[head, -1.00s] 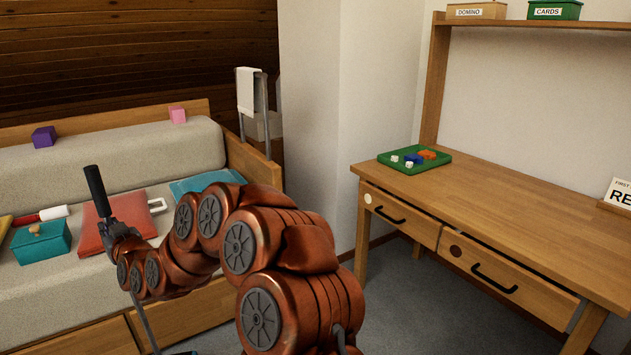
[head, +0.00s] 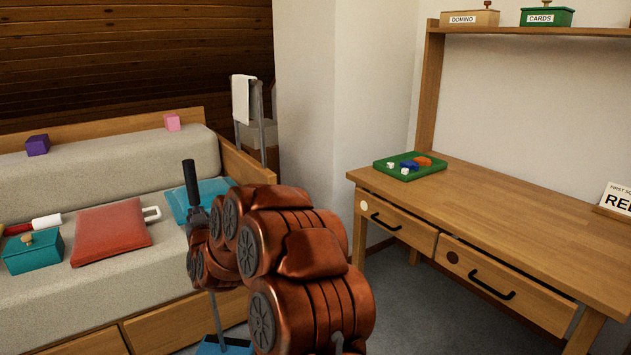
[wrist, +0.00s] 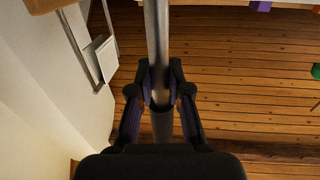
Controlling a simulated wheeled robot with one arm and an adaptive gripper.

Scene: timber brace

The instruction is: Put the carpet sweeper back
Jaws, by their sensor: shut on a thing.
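The carpet sweeper's black handle (head: 190,182) stands upright in front of the bench seat in the head view. Its grey shaft runs down to a blue head (head: 224,346) near the bottom edge, partly cut off and partly hidden by my arm. My gripper (head: 198,222) is at the shaft just below the handle. In the wrist view my gripper (wrist: 159,86) is shut on the sweeper's metal shaft (wrist: 157,35), which passes between both fingers.
A bench holds a red cushion (head: 110,232), teal box (head: 32,251) and blue cushion (head: 205,192). A rack with a white towel (head: 241,99) stands behind its right end. A desk (head: 520,205) with two drawers is at right. Grey floor (head: 395,290) lies between.

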